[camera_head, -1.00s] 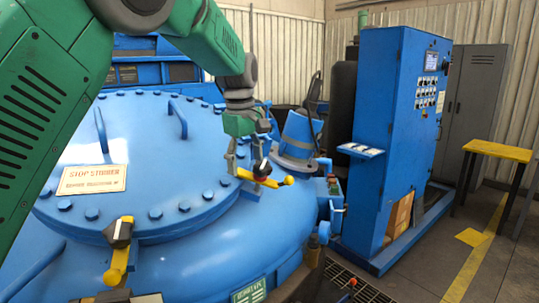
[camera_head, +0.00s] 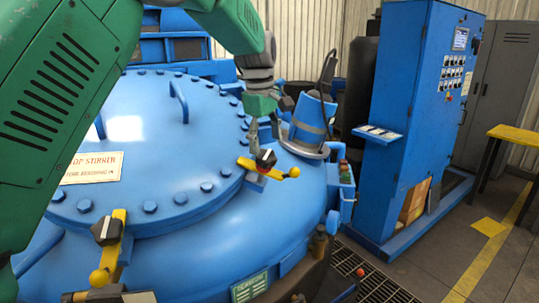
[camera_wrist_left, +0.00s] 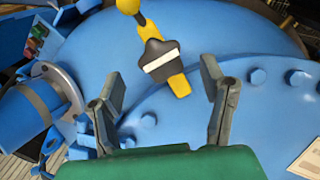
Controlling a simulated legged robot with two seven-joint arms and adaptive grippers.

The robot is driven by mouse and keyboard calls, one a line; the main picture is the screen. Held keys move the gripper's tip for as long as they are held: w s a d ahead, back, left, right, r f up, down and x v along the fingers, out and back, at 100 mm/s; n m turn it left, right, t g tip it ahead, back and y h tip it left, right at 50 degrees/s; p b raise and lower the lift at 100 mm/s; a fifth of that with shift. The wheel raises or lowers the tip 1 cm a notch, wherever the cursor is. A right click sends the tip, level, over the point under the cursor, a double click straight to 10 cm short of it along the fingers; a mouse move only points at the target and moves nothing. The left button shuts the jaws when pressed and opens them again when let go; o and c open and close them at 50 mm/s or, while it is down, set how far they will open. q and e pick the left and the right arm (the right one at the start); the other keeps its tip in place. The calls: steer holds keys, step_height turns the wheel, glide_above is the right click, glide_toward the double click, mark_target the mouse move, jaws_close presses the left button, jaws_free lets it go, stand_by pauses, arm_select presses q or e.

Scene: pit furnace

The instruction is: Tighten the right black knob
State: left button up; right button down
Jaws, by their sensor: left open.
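The right black knob (camera_head: 266,159) has a pale stripe and sits on a yellow clamp handle (camera_head: 288,173) at the lid's right edge. It also shows in the left wrist view (camera_wrist_left: 155,48), ahead of the fingers. My left gripper (camera_head: 264,137) is open and empty, just above and behind the knob in the head view. In the left wrist view its two fingers (camera_wrist_left: 162,88) are spread apart, with the knob beyond the gap between them; I see no contact. A second black knob (camera_head: 107,231) sits on another yellow clamp at lower left. My right gripper is not in view.
The blue furnace lid (camera_head: 150,110) carries raised bolts, a loop handle (camera_head: 179,100) and a sign (camera_head: 92,167). A blue cone-shaped fitting (camera_head: 308,118) stands close to the right of my left gripper. A blue control cabinet (camera_head: 415,115) stands farther right.

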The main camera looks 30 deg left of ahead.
mark_target(267, 154)
arm_select(q)
steer(key=f, duration=0.2)
steer(key=w+a+f, duration=0.1)
steer(key=f, duration=0.1)
steer(key=shift+f, duration=0.1)
steer(key=shift+s+f, duration=0.15)
steer(key=shift+s+d+f, duration=0.1)
steer(key=shift+d, duration=0.6)
steer(key=c, duration=1.2)
steer(key=shift+o, duration=0.2)
steer(key=shift+a, duration=0.25)
